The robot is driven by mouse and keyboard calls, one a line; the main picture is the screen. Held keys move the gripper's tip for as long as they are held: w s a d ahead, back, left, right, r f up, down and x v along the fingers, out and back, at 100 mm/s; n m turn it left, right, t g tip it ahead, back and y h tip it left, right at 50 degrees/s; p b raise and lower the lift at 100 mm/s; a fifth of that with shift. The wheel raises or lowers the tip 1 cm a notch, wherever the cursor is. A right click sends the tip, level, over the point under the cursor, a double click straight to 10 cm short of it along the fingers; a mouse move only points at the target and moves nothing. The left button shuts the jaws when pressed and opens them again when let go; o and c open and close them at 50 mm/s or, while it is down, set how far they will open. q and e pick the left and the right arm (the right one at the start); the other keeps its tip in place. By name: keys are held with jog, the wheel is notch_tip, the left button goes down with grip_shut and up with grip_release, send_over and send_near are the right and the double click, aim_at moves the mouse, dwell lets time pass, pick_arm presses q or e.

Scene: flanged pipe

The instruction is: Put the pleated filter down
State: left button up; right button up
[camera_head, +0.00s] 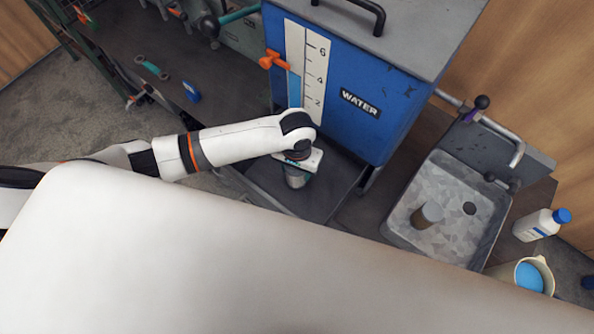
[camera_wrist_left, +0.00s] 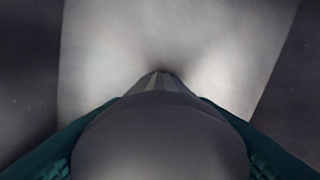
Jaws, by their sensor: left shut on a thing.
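My left gripper (camera_head: 297,165) is below the blue water tank, over a dark surface. It is shut on a grey, rounded object that I take to be the pleated filter (camera_head: 295,179). In the left wrist view the filter (camera_wrist_left: 160,135) fills the lower middle, with a ribbed, narrower part at its far end. The teal fingers of my left gripper (camera_wrist_left: 158,108) flank it on both sides. A pale surface with a dark shadow lies beyond the filter's tip. I cannot tell whether the filter touches it. My right gripper is not in view.
The blue water tank (camera_head: 370,130) with an orange valve handle (camera_head: 272,60) stands just behind. A metal sink (camera_head: 400,205) at the right holds a short cylinder (camera_head: 427,215). A white bottle (camera_head: 537,225) and a jug (camera_head: 534,277) stand farther right.

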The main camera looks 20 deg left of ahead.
pick_arm(q)
jog(key=shift+f, duration=1.05)
jog(key=shift+f, duration=0.1)
jog(key=o, duration=1.1)
notch_tip(320, 180, up, 12)
jog(key=shift+r, duration=0.15)
